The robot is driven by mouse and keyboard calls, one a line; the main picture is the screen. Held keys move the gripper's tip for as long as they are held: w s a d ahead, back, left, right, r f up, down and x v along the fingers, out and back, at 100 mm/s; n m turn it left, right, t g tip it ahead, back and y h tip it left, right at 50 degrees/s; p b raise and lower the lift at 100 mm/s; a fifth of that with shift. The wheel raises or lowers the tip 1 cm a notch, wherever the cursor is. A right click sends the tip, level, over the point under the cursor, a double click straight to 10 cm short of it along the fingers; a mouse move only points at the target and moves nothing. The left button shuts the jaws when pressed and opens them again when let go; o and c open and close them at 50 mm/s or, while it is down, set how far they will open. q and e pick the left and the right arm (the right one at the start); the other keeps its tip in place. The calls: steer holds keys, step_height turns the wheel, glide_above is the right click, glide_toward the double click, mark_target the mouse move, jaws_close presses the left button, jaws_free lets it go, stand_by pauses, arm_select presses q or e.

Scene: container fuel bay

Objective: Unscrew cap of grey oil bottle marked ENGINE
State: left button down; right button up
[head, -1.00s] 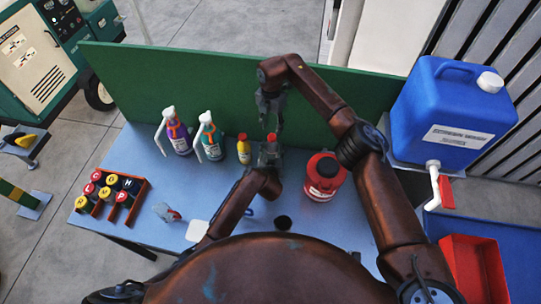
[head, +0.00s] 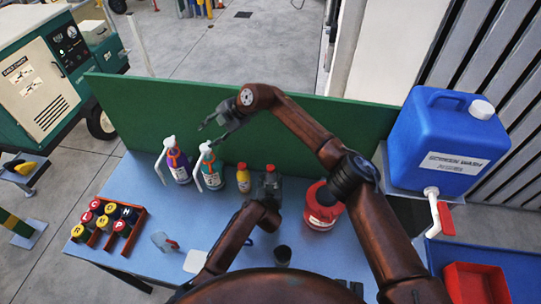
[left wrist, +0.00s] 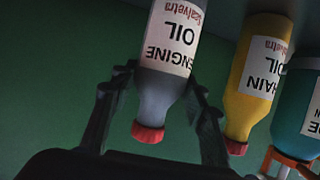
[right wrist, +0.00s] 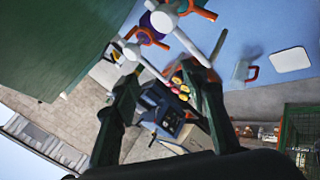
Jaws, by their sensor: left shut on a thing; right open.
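The grey oil bottle (head: 268,183) stands on the blue bench, its red cap (head: 270,168) on its top. In the left wrist view the bottle (left wrist: 163,90) reads ENGINE OIL and appears inverted, with the red cap (left wrist: 148,133) on its neck. My left gripper (head: 266,195) is shut on the bottle, one finger on each side in the left wrist view (left wrist: 152,105). My right gripper (head: 213,128) is open and empty, above and left of the bottle, near the spray bottles' tops. It shows again in the right wrist view (right wrist: 165,85).
A yellow chain oil bottle (head: 243,178) stands close left of the grey bottle. Teal (head: 210,170) and purple (head: 179,166) spray bottles stand further left. A red container (head: 322,208) is to the right. A green panel (head: 150,115) runs behind the bench.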

steer(key=a+r+m+t+y, duration=0.2)
steer(key=a+r+m+y, duration=0.3)
steer(key=r, duration=0.8)
steer(key=a+r+m+t+y, duration=0.2)
steer(key=a+r+m+y, duration=0.3)
steer(key=r, duration=0.7)
steer(key=w+d+r+m+t+h, duration=0.4)
steer(key=w+r+m+t, duration=0.55)
steer(key=m, duration=0.65)
steer(key=m+g+h, duration=1.4)
steer(key=m+g, duration=0.1)
steer(key=m, duration=0.2)
glide_above(271, 168)
steer(key=f, duration=4.6)
steer(key=shift+a+f, duration=0.2)
steer(key=shift+f, duration=0.1)
steer(key=shift+s+d+f, duration=0.1)
steer(key=shift+d+f, duration=0.05)
steer(key=shift+f, duration=0.15)
step_height(271, 168, down, 7)
steer(key=shift+f, duration=0.2)
